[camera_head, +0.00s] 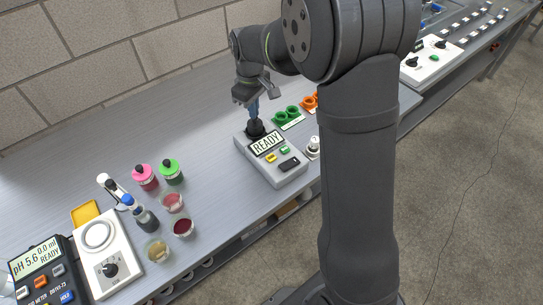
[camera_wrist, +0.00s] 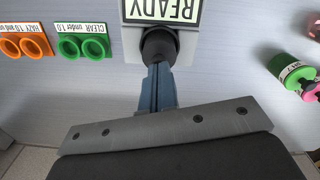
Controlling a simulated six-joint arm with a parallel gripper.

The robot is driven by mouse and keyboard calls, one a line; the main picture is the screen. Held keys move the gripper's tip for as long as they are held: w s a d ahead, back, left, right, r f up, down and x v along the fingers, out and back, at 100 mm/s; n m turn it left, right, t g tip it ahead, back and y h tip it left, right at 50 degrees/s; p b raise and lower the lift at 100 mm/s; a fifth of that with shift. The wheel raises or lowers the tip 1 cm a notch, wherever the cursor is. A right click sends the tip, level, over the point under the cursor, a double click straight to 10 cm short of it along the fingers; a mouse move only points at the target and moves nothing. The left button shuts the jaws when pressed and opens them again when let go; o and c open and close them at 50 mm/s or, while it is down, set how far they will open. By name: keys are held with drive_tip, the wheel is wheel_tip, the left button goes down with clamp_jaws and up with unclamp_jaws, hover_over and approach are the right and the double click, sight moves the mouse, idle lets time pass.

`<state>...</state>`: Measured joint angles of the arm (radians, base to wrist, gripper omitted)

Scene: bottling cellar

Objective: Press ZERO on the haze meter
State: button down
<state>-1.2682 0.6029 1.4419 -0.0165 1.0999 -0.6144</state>
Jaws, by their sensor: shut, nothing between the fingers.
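The haze meter (camera_head: 283,179) is a light grey box on the bench, its display reading READY. On its front face are a yellow button (camera_head: 271,157), a green button (camera_head: 285,150) and a dark, wide part (camera_head: 290,163); their lettering is too small to read. A black round cap (camera_head: 256,128) stands at its back end, behind the display. My gripper (camera_head: 254,112) is shut, its blue fingers pointing down at this cap. In the wrist view the fingertips (camera_wrist: 158,70) overlap the cap (camera_wrist: 158,45); I cannot tell whether they touch. The buttons are outside the wrist view.
Green cups (camera_head: 287,116) and orange cups (camera_head: 309,102) sit behind the meter, labelled CLEAR and HAZY in the wrist view. A small pale knobbed object (camera_head: 313,146) is at its right. Pink-capped (camera_head: 145,175) and green-capped (camera_head: 171,170) bottles and several sample cups stand left. Bench between is clear.

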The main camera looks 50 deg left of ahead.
drive_tip(key=s+d+n+t+h, duration=0.1)
drive_tip(key=s+d+n+t, duration=0.1)
drive_tip(key=d+t, duration=0.3)
wheel_tip(320, 180, up, 4)
drive_tip(key=n+t+y, duration=0.2)
drive_tip(key=n+t, duration=0.2)
drive_tip(key=n, duration=0.1)
hover_over(268, 159)
drive_tip(key=shift+f, duration=0.1)
drive_tip(key=shift+f, duration=4.35)
drive_tip(key=shift+f, duration=0.4)
